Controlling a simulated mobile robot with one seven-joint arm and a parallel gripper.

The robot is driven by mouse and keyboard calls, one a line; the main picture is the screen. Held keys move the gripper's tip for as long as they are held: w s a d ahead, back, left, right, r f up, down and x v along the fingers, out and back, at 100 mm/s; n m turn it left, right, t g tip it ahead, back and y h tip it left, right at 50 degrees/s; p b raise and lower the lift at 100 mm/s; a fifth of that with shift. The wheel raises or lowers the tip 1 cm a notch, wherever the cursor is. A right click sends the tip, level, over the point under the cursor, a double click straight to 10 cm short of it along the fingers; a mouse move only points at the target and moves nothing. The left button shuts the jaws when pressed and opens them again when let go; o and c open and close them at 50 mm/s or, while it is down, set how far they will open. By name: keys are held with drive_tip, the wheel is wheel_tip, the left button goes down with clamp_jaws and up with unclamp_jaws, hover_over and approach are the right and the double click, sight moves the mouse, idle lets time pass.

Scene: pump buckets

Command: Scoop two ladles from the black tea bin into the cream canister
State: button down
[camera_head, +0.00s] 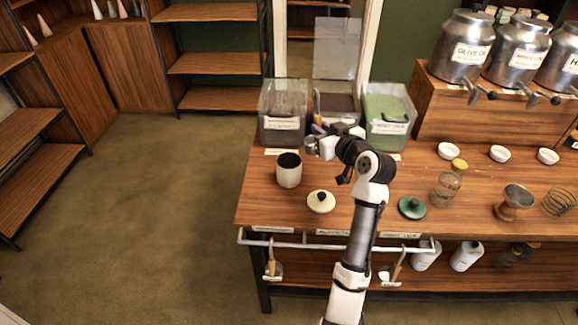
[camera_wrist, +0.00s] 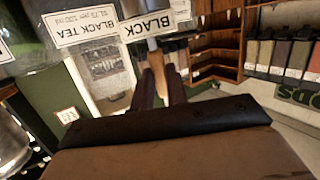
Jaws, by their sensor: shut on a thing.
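The middle clear bin (camera_head: 338,105) has its lid raised and dark contents; I take it for the black tea bin. A label reading "BLACK TEA" (camera_wrist: 82,30) shows upside down in the wrist view. The cream canister (camera_head: 289,170) stands open at the table's left front; its inside looks dark and I cannot tell what it holds. Its cream lid (camera_head: 320,202) lies to its right. My gripper (camera_head: 318,130) is in front of the middle bin. In the wrist view my gripper (camera_wrist: 160,95) is shut on a wooden ladle handle (camera_wrist: 157,68). The ladle's bowl is hidden.
A clear bin (camera_head: 283,124) stands left and a green-filled bin (camera_head: 388,115) right. A green lid (camera_head: 412,207), a corked glass jar (camera_head: 448,185) and small white bowls (camera_head: 448,151) are to the right. Other ladles (camera_head: 272,262) hang from the front rail. Floor left is clear.

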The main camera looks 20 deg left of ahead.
sight(321, 117)
drive_tip(key=shift+w+d, duration=0.15)
drive_tip(key=shift+w, duration=0.05)
drive_tip(key=shift+r+p, duration=0.9)
drive_tip(key=shift+r, duration=0.6)
